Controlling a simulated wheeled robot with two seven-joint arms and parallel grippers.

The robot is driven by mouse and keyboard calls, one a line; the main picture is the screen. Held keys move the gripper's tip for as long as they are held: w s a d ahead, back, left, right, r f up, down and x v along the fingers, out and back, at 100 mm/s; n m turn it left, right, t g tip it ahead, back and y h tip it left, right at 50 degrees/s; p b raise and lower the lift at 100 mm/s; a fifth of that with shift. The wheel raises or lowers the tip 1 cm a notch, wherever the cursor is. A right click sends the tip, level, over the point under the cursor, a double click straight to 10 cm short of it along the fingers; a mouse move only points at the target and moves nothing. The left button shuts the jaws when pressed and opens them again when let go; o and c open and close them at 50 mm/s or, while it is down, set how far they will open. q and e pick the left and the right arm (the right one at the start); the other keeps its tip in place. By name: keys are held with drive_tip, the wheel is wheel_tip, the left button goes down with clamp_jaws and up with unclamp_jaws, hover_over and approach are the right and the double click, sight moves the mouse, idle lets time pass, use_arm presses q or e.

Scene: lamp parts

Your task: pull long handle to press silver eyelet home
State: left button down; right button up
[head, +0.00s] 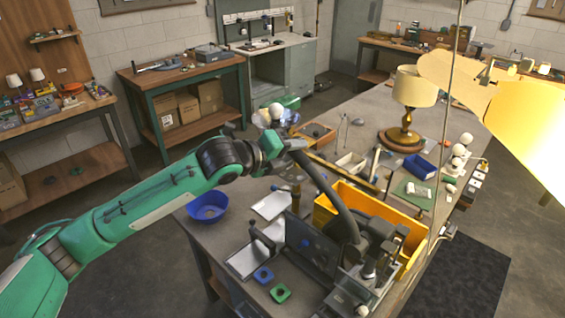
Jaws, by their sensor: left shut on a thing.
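A dark press (375,240) stands on the near part of the workbench, in front of a yellow bin. Its long grey handle (325,188) slants up and to the left from the press body. My left arm reaches in from the left, and my left gripper (287,143) is at the upper end of the handle, shut on it. The wrist partly hides the fingers and the handle's end. I cannot make out the silver eyelet; the press head and its base are small and partly covered. My right gripper is not in view.
A yellow bin (405,236) sits close behind the press. A blue bowl (207,206) is left, and blue (263,275) and green (280,292) pieces lie in front. A lit lamp (414,88) stands farther back. A thin cord hangs at right.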

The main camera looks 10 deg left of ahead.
sight(315, 169)
use_arm(q)
drive_tip(key=shift+m+y, duration=0.3)
drive_tip(key=shift+m, duration=0.5)
drive_tip(key=d+r, duration=0.1)
drive_tip(key=s+d+r+p, duration=0.2)
drive_tip(key=r, duration=0.1)
drive_tip(key=shift+r, duration=0.1)
drive_tip(key=shift+s+d+r+m+p, duration=0.3)
drive_tip(key=shift+d+r+p, duration=0.1)
drive_tip(key=shift+d+p, duration=0.1)
drive_tip(key=shift+s+d+r, duration=0.15)
drive_tip(key=shift+d, duration=0.1)
drive_tip(key=shift+s+d+r, duration=0.15)
drive_tip(key=shift+s+d, duration=0.05)
drive_tip(key=shift+d, duration=0.05)
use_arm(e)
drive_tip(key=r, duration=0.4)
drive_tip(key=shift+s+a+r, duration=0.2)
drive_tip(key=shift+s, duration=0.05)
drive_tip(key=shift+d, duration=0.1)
use_arm(q)
drive_tip(key=c, duration=1.2)
unclamp_jaws()
drive_tip(key=shift+c, duration=0.2)
drive_tip(key=shift+o, duration=0.4)
drive_tip(key=shift+s+d, duration=0.1)
drive_tip(key=shift+d, duration=0.15)
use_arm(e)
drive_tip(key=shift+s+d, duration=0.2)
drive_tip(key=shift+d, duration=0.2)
